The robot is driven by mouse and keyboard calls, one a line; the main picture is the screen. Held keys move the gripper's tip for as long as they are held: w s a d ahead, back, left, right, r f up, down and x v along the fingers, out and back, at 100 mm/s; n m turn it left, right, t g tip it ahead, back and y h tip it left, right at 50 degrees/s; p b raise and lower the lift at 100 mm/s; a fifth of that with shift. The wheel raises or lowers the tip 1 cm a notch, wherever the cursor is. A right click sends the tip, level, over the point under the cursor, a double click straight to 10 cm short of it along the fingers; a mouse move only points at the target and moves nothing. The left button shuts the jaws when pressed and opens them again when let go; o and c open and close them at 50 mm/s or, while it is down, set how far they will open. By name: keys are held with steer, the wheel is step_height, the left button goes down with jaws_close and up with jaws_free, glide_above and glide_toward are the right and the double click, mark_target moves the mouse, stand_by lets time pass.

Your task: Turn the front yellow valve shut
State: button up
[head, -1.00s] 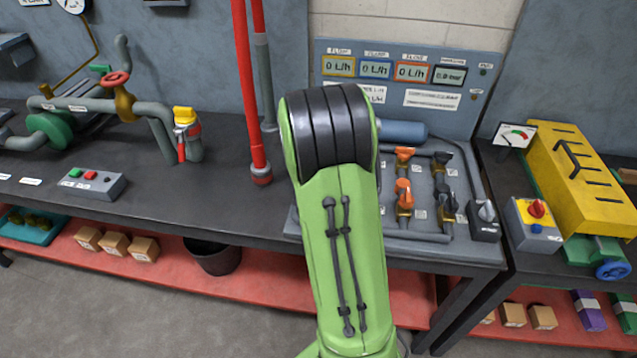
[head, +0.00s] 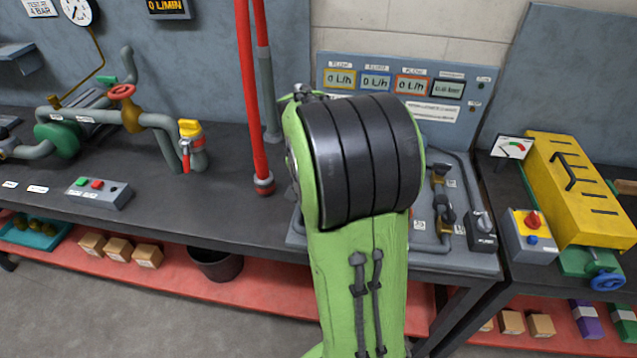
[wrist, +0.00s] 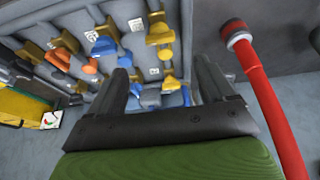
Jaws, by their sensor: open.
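The front yellow valve (wrist: 158,30) shows near the top middle of the wrist view, beyond my fingertips, with a yellow handle on a brass body. A second yellow handle (wrist: 166,53) sits just behind it, lower in the picture. My gripper (wrist: 163,82) is open and empty, its two dark fingers spread on either side of the yellow valves' line. No finger visibly touches the front valve. In the head view my arm hides the gripper and the yellow valves. The exact angle of the front handle is hard to tell.
Blue valves (wrist: 103,46) and orange valves (wrist: 58,56) stand left of the yellow ones in the wrist view. A red pipe (wrist: 262,85) rises close on the right. The display panel (head: 350,101) stands behind the valve board. A yellow-topped control box (head: 532,238) is at the right.

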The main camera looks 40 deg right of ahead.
steer(key=v, duration=0.4)
steer(key=shift+r+p, duration=0.1)
steer(key=shift+p, duration=0.2)
